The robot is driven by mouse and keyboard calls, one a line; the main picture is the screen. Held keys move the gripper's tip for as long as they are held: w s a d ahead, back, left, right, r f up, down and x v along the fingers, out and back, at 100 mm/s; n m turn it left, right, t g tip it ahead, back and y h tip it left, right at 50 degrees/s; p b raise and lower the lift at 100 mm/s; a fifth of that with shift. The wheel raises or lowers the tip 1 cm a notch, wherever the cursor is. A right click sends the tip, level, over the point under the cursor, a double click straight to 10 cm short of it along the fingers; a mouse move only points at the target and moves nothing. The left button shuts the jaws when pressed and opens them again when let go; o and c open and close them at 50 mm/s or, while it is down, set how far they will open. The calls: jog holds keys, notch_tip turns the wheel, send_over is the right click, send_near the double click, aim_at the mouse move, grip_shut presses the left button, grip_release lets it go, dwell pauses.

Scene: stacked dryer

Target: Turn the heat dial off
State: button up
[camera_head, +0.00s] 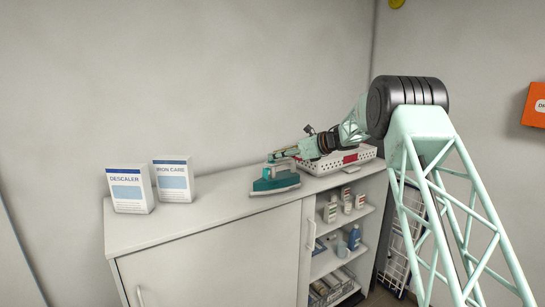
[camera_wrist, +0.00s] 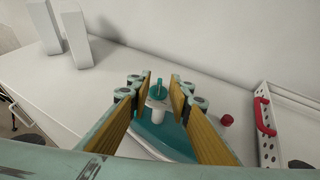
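A teal iron (camera_wrist: 165,134) rests on the white cabinet top; it also shows in the head view (camera_head: 275,183). A small teal dial-like disc (camera_wrist: 159,91) with a yellowish mark stands on a white post (camera_wrist: 156,105) on the iron. I take it for the heat dial; its setting is too small to read. My gripper (camera_wrist: 161,80) is open, its two tan-padded fingers apart, with the disc in the gap between them. Whether either finger touches it I cannot tell. In the head view my gripper (camera_head: 277,156) is just above the iron.
A white perforated tray (camera_wrist: 270,125) with a red handle stands right of the iron. Descaler (camera_head: 129,190) and iron care (camera_head: 173,181) boxes stand at left. The cabinet top (camera_head: 215,195) between is clear.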

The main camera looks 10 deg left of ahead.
jog(key=shift+x, duration=1.25)
jog(key=shift+c, duration=0.8)
grip_shut()
